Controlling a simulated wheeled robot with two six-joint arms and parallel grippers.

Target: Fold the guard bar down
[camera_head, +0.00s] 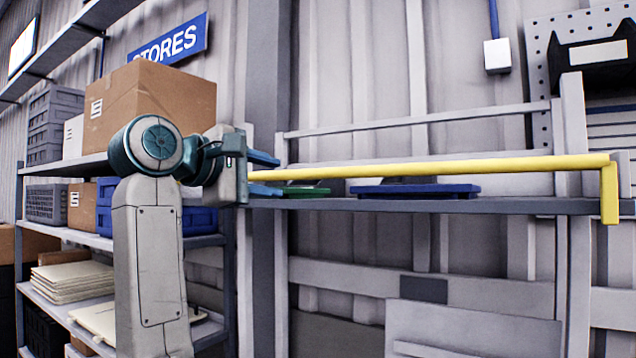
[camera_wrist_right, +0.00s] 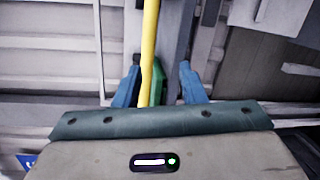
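The guard bar (camera_head: 450,167) is a yellow bar that runs nearly level across the front of a grey shelf, with a short downturned end at the right. My right gripper (camera_head: 264,174) is at the bar's left end, with its blue fingers apart, one above and one below the bar. In the right wrist view, the bar (camera_wrist_right: 150,45) passes between the open fingers (camera_wrist_right: 160,82), close to the left finger, with a clear gap to the right one. Whether the left finger touches it, I cannot tell. My left gripper is not in view.
Behind the bar, a blue tray (camera_head: 415,190) and a green tray (camera_head: 305,191) lie on the grey shelf (camera_head: 520,206). At left, a shelving rack holds a cardboard box (camera_head: 150,100) and crates. A grey panel (camera_head: 470,325) stands below.

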